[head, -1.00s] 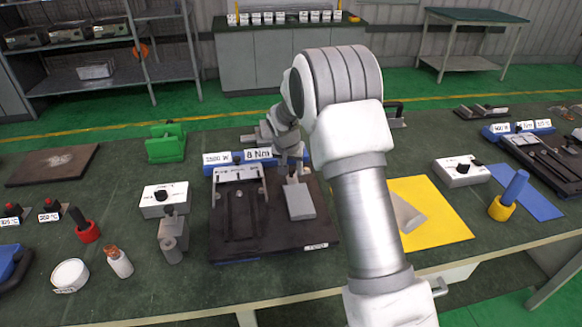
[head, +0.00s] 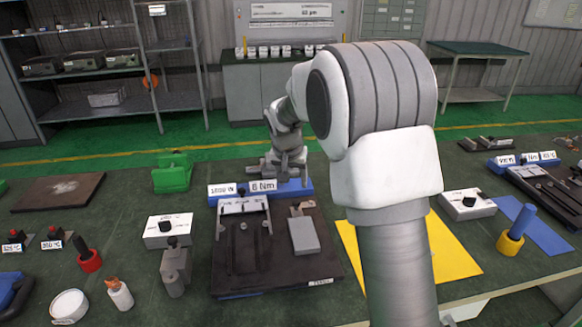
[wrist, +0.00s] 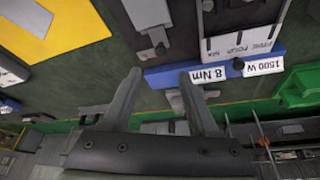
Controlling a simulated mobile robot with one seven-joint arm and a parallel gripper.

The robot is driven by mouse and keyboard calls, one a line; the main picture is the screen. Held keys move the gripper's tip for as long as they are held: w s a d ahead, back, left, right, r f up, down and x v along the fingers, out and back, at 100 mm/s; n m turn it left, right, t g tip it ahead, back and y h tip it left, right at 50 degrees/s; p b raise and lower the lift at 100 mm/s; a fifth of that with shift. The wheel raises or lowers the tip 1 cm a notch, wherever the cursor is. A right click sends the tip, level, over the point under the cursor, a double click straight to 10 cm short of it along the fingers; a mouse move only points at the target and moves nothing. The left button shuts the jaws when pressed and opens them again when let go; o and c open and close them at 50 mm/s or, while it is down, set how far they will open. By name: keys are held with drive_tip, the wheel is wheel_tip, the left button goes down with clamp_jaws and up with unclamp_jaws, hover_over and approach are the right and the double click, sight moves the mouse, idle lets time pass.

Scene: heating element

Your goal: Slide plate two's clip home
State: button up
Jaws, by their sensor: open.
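A dark fixture plate (head: 275,265) lies on the bench, with a blue bar (head: 292,190) along its back edge. A grey block (head: 304,236) lies on its right half, with a small metal clip-like piece (head: 297,210) at its back end. Whether that piece is fully seated cannot be told. The wrist view shows the block (wrist: 147,12) and the small piece (wrist: 157,42) beyond my fingertips. My gripper (wrist: 160,73) is open and empty, apart from the block and over the blue bar. In the head view my gripper (head: 286,174) is partly hidden by its own wrist.
A white box with a black knob (head: 167,230) and a grey metal stand (head: 175,268) are left of the plate. A green block (head: 172,175) stands behind them. A yellow sheet (head: 450,250) lies right, partly behind my arm. A second fixture (head: 540,180) is at the far right.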

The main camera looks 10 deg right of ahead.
drive_tip(key=v, duration=0.5)
drive_tip(key=shift+s+r, duration=0.15)
drive_tip(key=shift+r, duration=0.15)
drive_tip(key=s+d+r+n+t+y, duration=0.1)
drive_tip(key=s+r, duration=0.4)
drive_tip(key=s, duration=0.4)
drive_tip(key=s+d+r+n, duration=0.15)
drive_tip(key=s+r, duration=0.25)
drive_tip(key=s, duration=0.5)
drive_tip(key=s+f+n, duration=0.2)
drive_tip(key=s, duration=1.4)
drive_tip(key=shift+t+y, duration=0.3)
drive_tip(key=shift+y, duration=0.1)
drive_tip(key=shift+d, duration=0.15)
